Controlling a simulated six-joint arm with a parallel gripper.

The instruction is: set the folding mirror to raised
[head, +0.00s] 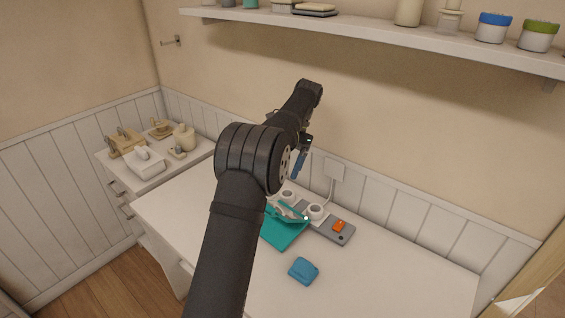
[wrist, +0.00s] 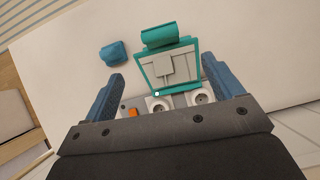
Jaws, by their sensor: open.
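The folding mirror (head: 281,237) is teal and lies on the white table beside a grey power strip. In the wrist view its teal frame (wrist: 190,75) surrounds a pale grey panel, with a separate teal piece beyond it. The panel seems tilted in the head view, but I cannot tell its exact angle. My gripper (head: 299,165) is above the table near the wall; my arm hides part of the scene. In the wrist view my gripper (wrist: 162,70) is open, its blue fingers on either side of the mirror, with nothing held.
The power strip (head: 344,235) has white sockets and an orange switch, and a cord runs to a wall plate (head: 334,168). A blue object (head: 303,271) lies in front. A shelf (head: 385,38) with jars hangs above. The table's right side is clear.

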